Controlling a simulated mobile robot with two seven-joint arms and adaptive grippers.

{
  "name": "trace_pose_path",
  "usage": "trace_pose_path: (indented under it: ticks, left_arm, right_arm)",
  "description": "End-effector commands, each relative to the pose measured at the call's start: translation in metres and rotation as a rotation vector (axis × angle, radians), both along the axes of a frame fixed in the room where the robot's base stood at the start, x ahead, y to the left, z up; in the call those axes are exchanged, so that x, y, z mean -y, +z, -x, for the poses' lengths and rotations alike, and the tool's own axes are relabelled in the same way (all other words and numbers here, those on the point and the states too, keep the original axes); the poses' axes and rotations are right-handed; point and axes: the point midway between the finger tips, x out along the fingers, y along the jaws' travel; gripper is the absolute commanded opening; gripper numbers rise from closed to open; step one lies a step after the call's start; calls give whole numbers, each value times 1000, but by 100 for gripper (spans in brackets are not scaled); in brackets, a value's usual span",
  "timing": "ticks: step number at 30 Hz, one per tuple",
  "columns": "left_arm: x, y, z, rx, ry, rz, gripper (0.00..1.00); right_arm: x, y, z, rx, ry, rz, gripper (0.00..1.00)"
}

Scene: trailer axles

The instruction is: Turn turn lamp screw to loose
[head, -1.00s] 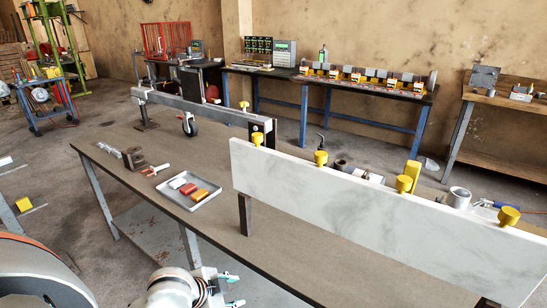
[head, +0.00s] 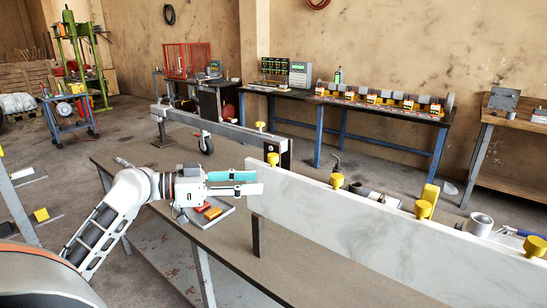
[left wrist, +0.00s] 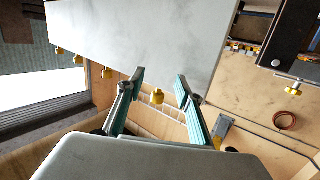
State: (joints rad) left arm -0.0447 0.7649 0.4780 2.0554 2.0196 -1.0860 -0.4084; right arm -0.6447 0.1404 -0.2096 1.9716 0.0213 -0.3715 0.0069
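The leftmost (head: 273,158) is at the board's left end, with others (head: 337,180) and (head: 423,208) further right. My left gripper (head: 259,182) is open and empty, its teal-padded fingers pointing right toward the board's left end, below that leftmost knob in the picture. In the left wrist view, the open fingers (left wrist: 160,76) have a yellow knob (left wrist: 157,97) showing between them. I cannot tell its distance; no finger visibly holds it. My right gripper is out of view.
The board stands on the brown table (head: 220,240). A grey tray (head: 222,217) with orange and red pieces lies partly behind my left gripper. A grey beam (head: 215,125) with another yellow knob (head: 260,125) runs behind. A metal ring (head: 480,224) sits beyond the board.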

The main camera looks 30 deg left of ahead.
Motion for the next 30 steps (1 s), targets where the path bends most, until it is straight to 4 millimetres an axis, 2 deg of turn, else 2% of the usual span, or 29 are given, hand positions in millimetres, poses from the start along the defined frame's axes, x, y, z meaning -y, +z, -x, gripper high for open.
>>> trace_pose_path:
  ticks: [1,3,8,14,24,30]
  left_arm:
    - [-5,17,0,22,-5,25,35]
    - [-9,37,1,48,-15,58,35]
    - [-13,58,2,74,-26,98,35]
    - [-1,62,-11,79,-28,103,35]
    - [30,62,-48,78,-27,103,35]
    - [37,59,-56,74,-27,101,35]
  right_arm:
    - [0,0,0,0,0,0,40]
    - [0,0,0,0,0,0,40]
    - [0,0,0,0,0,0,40]
    - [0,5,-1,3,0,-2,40]
    - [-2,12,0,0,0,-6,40]
    - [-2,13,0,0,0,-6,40]
